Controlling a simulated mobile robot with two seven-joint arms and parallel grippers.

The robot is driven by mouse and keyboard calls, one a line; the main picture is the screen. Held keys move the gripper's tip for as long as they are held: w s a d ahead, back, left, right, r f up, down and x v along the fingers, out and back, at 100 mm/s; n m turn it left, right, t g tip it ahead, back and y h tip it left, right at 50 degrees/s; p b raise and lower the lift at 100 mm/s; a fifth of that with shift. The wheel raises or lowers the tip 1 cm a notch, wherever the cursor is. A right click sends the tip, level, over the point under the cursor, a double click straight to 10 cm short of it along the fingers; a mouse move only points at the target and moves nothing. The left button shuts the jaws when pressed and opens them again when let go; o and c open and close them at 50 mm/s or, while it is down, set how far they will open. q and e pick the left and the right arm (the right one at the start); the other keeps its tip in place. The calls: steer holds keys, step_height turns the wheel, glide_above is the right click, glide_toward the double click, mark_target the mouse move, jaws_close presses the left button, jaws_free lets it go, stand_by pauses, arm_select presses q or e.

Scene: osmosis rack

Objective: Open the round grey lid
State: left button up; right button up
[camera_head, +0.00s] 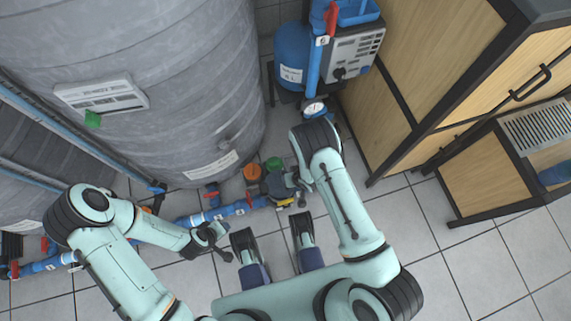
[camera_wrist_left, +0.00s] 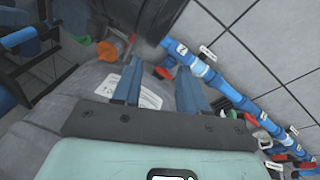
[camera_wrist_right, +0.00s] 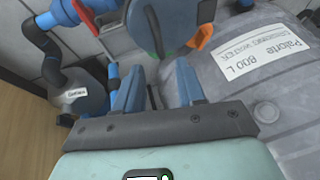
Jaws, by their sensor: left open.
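A dark grey round piece (camera_head: 275,184), which looks like the round grey lid, sits on the floor pipework beside an orange cap (camera_head: 252,172) and a green cap (camera_head: 273,163). My right gripper (camera_head: 290,187) is close beside it and partly covers it. In the right wrist view the grey round piece (camera_wrist_right: 158,22) is just beyond the fingertips (camera_wrist_right: 159,68). The fingers are apart; I cannot tell whether they touch it.
A large grey tank (camera_head: 160,80) stands behind the pipework. A blue pipe (camera_head: 235,209) with red valve handles runs along the floor. A blue vessel (camera_head: 292,55) and grey control box (camera_head: 352,55) are at the back. A wooden cabinet (camera_head: 420,60) bounds the right; tiles in front of it are clear.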

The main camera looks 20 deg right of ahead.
mark_target(279, 183)
steer(key=b+x, duration=0.1)
steer(key=x, duration=0.3)
steer(key=shift+b+x, duration=0.35)
steer(key=shift+x, duration=0.45)
arm_select(q)
steer(key=f, duration=0.1)
steer(key=a+f, duration=0.1)
steer(key=f, duration=0.1)
steer(key=shift+s+a+f, duration=0.15)
steer(key=shift+s+f, duration=0.1)
steer(key=shift+s, duration=0.05)
arm_select(e)
steer(key=shift+w+a+f, duration=0.1)
steer(key=shift+w+f, duration=0.05)
steer(key=shift+f, duration=0.05)
steer(key=shift+c, duration=0.3)
jaws_close()
